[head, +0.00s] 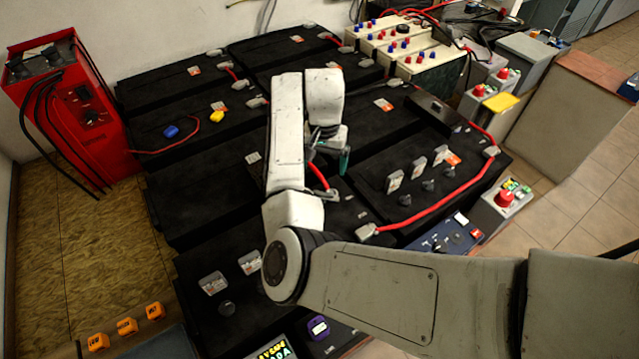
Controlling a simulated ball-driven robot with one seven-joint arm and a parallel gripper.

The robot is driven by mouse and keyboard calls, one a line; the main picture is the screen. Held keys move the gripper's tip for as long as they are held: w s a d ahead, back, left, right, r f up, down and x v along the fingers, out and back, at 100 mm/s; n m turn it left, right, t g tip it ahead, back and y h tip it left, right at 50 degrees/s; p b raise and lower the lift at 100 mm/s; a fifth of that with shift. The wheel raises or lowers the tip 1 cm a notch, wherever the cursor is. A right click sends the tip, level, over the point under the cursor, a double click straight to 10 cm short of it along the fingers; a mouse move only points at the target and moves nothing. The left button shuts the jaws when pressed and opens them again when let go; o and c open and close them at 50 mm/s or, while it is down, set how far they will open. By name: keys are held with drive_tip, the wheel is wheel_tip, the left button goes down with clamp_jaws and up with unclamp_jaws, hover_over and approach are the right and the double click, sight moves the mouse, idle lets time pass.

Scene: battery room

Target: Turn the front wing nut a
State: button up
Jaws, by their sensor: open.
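Three small dark knob-like parts, perhaps wing nuts (428,186), sit in a row on the right-hand black battery (470,165), each beside an upright grey tag (420,167). Another dark knob (227,308) stands on the front battery near two more grey tags (213,283). I cannot tell which of these is front wing nut a. My gripper (329,160) points down over the middle of the batteries, left of the row of three, with teal fingertips apart. It is open and no object shows between the fingers. My arm hides part of the front batteries.
Red cables (440,208) run over the batteries. A red charger (75,110) stands at left and a cream box with red and blue terminals (410,45) at the back. A grey box with a red button (505,200) is at right. Orange blocks (127,326) lie front left.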

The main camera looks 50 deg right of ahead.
sight(322, 192)
wheel_tip(322, 192, down, 11)
drive_tip(key=shift+r, duration=0.2)
drive_tip(key=shift+c, duration=0.2)
drive_tip(key=c, duration=1)
drive_tip(key=shift+r, duration=0.1)
drive_tip(key=shift+s+r+n+p, duration=0.1)
drive_tip(key=shift+n+p, duration=0.6)
drive_tip(key=n+p, duration=0.2)
drive_tip(key=n, duration=0.1)
drive_tip(key=n+p, duration=0.2)
drive_tip(key=n, duration=0.2)
drive_tip(key=shift+n, duration=0.3)
drive_tip(key=shift+w+a, duration=0.1)
drive_tip(key=shift+w, duration=0.1)
